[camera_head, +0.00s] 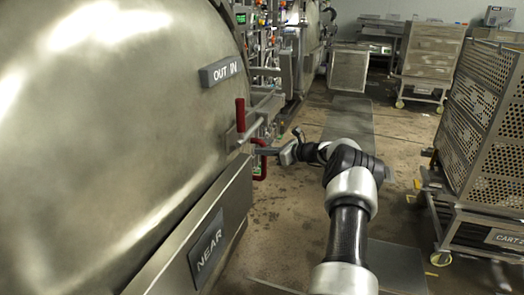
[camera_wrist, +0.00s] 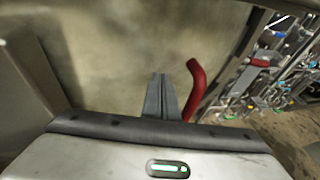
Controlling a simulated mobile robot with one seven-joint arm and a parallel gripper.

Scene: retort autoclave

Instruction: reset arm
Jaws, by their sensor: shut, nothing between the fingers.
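My arm reaches from the bottom right of the head view toward the large metal autoclave door (camera_head: 120,120). My gripper (camera_head: 262,151) is at the door's right edge, beside a red handle. One red handle (camera_head: 240,114) stands upright there, and a second red handle part (camera_head: 263,160) is just below it, next to my fingers. In the wrist view my gripper (camera_wrist: 160,80) has its fingers together with nothing between them. A red bar (camera_wrist: 196,85) shows right of the fingers. I cannot tell whether the fingers touch it.
A perforated cart (camera_head: 480,115) marked CART 2 stands at the right. Another cart (camera_head: 432,55) and a metal box (camera_head: 348,70) are farther back. Pipes and valves (camera_head: 265,60) line the wall past the door. The floor (camera_head: 285,220) between door and arm is clear.

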